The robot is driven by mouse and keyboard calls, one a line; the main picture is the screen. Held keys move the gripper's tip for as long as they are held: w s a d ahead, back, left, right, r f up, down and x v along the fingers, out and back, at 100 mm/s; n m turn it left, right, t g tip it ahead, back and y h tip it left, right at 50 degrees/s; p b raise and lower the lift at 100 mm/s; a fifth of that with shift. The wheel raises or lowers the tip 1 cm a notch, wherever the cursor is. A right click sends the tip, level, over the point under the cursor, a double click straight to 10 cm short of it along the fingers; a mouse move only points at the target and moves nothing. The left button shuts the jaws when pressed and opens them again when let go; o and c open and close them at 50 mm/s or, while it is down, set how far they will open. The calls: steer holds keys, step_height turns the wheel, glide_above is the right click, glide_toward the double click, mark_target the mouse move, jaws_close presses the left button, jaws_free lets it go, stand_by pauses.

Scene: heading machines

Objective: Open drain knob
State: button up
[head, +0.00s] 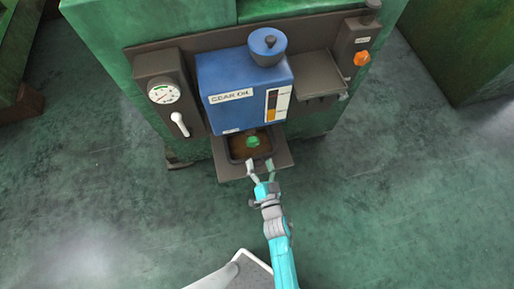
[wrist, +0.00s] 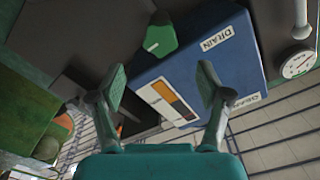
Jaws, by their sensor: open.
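The green drain knob (head: 253,141) sits low at the front of the blue gear oil tank (head: 235,82), above a dark drip tray (head: 283,159). In the wrist view the knob (wrist: 160,36) has a white mark and is beside a white DRAIN label (wrist: 217,38) on the tank (wrist: 185,62). My gripper (head: 260,168) is just in front of the knob, at the tray's front edge in the head view. In the wrist view my gripper (wrist: 161,84) is open and empty, its fingers spread wide. The knob is beyond the fingertips, apart from them.
A gauge (head: 164,93) with a white lever (head: 180,124) below it is left of the tank. A shelf (head: 306,75) and an orange knob (head: 362,58) are on the right. A blue round cap (head: 267,46) tops the tank. The floor (head: 400,205) around the machine is clear.

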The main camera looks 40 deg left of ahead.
steer(key=shift+v, duration=1.25)
steer(key=s+d+r+m+t+h, duration=0.1)
steer(key=s+d+r+h, duration=0.15)
steer(key=d, duration=0.45)
steer(key=s+d+r+t+h, duration=0.1)
steer(key=s+d+h, duration=0.15)
steer(key=d, duration=0.55)
steer(key=s+d+r+m+t+h, duration=0.1)
steer(key=s+d+r, duration=0.1)
steer(key=s+d, duration=0.35)
steer(key=s+d+r+h, duration=0.3)
steer(key=s+d+r, duration=0.3)
steer(key=d+r, duration=0.1)
steer(key=s+d+r+m+h, duration=0.1)
steer(key=s+d+r+h, duration=0.3)
steer(key=r, duration=0.6)
steer(key=s+d, duration=0.2)
steer(key=d, duration=0.1)
steer(key=shift+s+d+r+h, duration=0.15)
steer(key=shift+s+d+h, duration=0.05)
steer(key=shift+d+h, duration=0.15)
